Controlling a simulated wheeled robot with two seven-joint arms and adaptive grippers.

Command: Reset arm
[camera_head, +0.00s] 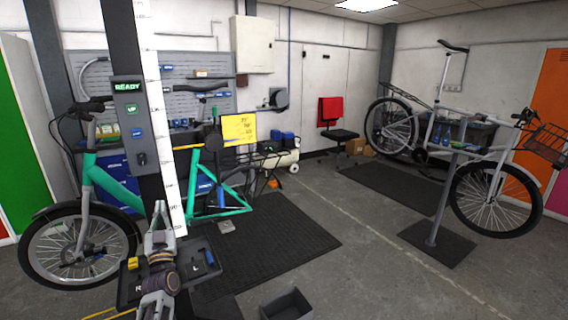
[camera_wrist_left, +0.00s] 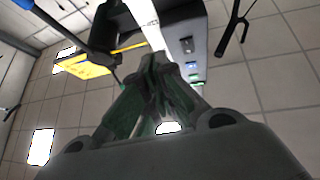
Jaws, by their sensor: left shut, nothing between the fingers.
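My left gripper (camera_head: 159,208) stands in front of the dark post at the lower left of the head view, with its fingers pointing up. In the left wrist view its fingers (camera_wrist_left: 160,62) are shut together with nothing between them, and the ceiling lies beyond. My left wrist and arm hang below the gripper, in front of a dark tray. My right gripper is in neither view.
The dark post (camera_head: 125,50) carries a READY panel (camera_head: 127,86) and a white measuring strip (camera_head: 165,130) close to the gripper. A green bike (camera_head: 100,180) stands behind. The dark tray (camera_head: 205,283) marked R and L is near. A grey bin (camera_head: 286,304) sits on the floor; open floor lies right.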

